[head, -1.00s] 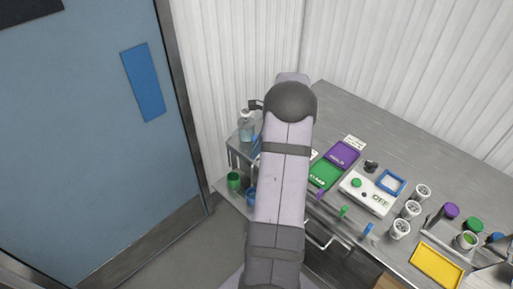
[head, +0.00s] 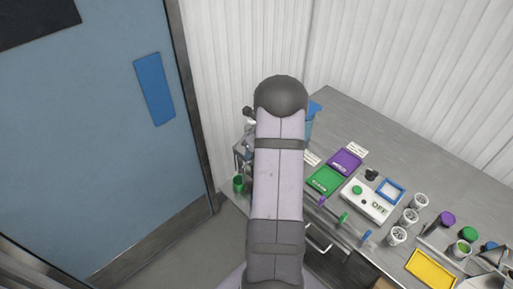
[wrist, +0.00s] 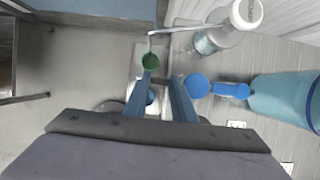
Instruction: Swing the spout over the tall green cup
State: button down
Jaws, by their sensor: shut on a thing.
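A short blue arm joins the disc to a large blue container (wrist: 285,100) at the right. The green cup (wrist: 150,62) lies just beyond the left fingertip, below the gripper. It also stands on the low side shelf in the head view (head: 239,184). A round blue thing (wrist: 150,97), maybe a cup, shows between the fingers. In the head view my arm hides the gripper and the spout.
The counter holds a purple tray (head: 345,161), a green tray (head: 325,180), a white switch box (head: 366,201), several white cups and a yellow tray (head: 433,268).

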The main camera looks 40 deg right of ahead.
jog(key=m+p, duration=0.1)
jog(key=w+r+m+p, duration=0.1)
jog(key=p, duration=0.1)
jog(key=shift+a+h, duration=0.15)
jog(key=shift+h, duration=0.25)
jog(key=m+p, duration=0.1)
jog(key=w+m+p, duration=0.1)
jog(key=m+h+p, duration=0.1)
jog(key=p, duration=0.1)
jog(key=shift+w+d+f, duration=0.25)
jog(key=shift+f, duration=0.15)
jog(key=shift+w+d+f, duration=0.1)
jog(key=c, duration=1.8)
grip_release()
jog(key=shift+o, duration=0.2)
jog(key=v, duration=0.7)
jog(key=shift+b, duration=0.3)
